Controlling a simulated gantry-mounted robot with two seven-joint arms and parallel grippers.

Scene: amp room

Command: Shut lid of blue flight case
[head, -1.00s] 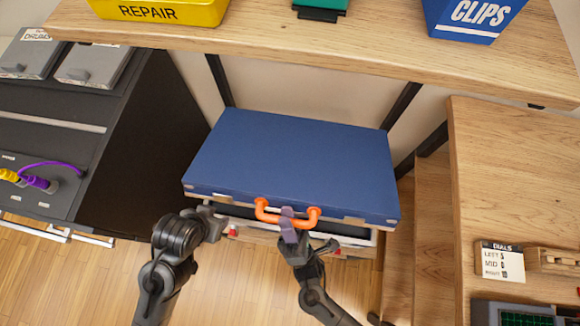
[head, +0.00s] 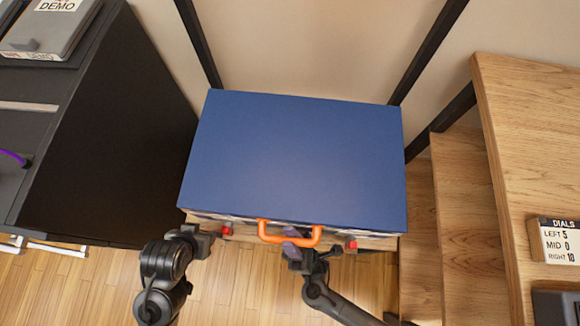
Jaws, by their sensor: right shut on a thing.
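The blue lid (head: 295,155) of the flight case lies flat over the case body, seen from above. Its orange handle (head: 290,238) sticks out at the front edge. A red latch (head: 227,229) shows at the front left and another red latch (head: 351,244) at the front right. My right gripper (head: 297,240) is at the handle, shut on it. My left gripper (head: 203,240) is beside the front left corner of the case, near the left latch; its fingers are too unclear to tell open from shut.
A black cabinet (head: 110,130) stands close on the left. Wooden steps (head: 463,190) and a wooden table (head: 530,140) with a dials card (head: 555,241) are on the right. Black frame posts (head: 198,40) rise behind the case. Wooden floor (head: 240,290) is open in front.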

